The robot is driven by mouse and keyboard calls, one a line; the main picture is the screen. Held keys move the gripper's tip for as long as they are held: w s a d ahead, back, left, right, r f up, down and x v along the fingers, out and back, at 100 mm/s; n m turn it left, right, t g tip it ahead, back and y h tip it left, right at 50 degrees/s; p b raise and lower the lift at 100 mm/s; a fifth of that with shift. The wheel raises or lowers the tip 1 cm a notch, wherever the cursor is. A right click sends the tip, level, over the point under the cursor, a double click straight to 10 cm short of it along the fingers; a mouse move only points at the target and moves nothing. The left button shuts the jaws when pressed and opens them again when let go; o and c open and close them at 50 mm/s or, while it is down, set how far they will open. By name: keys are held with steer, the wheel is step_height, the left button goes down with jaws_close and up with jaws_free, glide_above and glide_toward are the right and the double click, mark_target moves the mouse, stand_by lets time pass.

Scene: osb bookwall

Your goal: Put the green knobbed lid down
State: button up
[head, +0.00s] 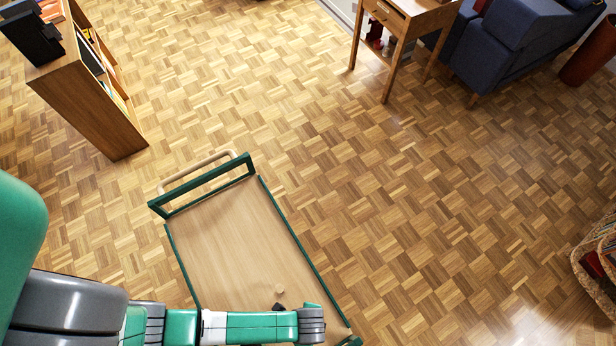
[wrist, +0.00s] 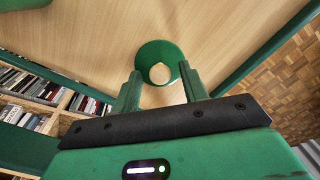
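The green knobbed lid (wrist: 158,48) is a small green round piece with a cream knob (wrist: 160,73), seen in the wrist view. It sits between the tips of the two green fingers of my gripper (wrist: 160,76), which meet its rim at both sides. My gripper is shut on the lid, over the wooden top of a green-edged trolley (head: 225,235). I cannot tell how high the lid is above the trolley.
The trolley top is bare around the gripper, with raised green edges and a pale handle (head: 196,171) at its far end. A low bookcase (head: 88,95) stands at the upper left, a wooden desk (head: 405,22) and blue armchair (head: 505,45) at the upper right. Parquet floor between is clear.

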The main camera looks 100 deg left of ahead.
step_height(320, 180, up, 12)
steer(key=p, duration=0.2)
steer(key=shift+r, duration=0.2)
steer(key=w+r+t, duration=0.3)
steer(key=w+r, duration=0.4)
steer(key=w, duration=0.3)
steer(key=w+r+t, duration=0.4)
steer(key=w+r, duration=0.4)
steer(key=w, duration=0.2)
steer(key=w+d+r+t, duration=0.1)
steer(key=w+r+t, duration=0.1)
steer(key=w+r, duration=0.45)
steer(key=w+r+t, duration=0.3)
steer(key=w+r, duration=0.1)
steer(key=r, duration=0.6)
step_height(320, 180, up, 20)
steer(key=w+d+t, duration=0.2)
steer(key=w+t, duration=0.1)
steer(key=t, duration=0.3)
steer(key=s+d+r+t, duration=0.1)
steer(key=s+r+t, duration=0.2)
steer(key=r, duration=0.9)
steer(key=s+d+r+n+t, duration=0.1)
steer(key=s+r+t, duration=0.3)
steer(key=r, duration=0.8)
steer(key=shift+s+d, duration=0.2)
steer(key=shift+s, duration=0.7)
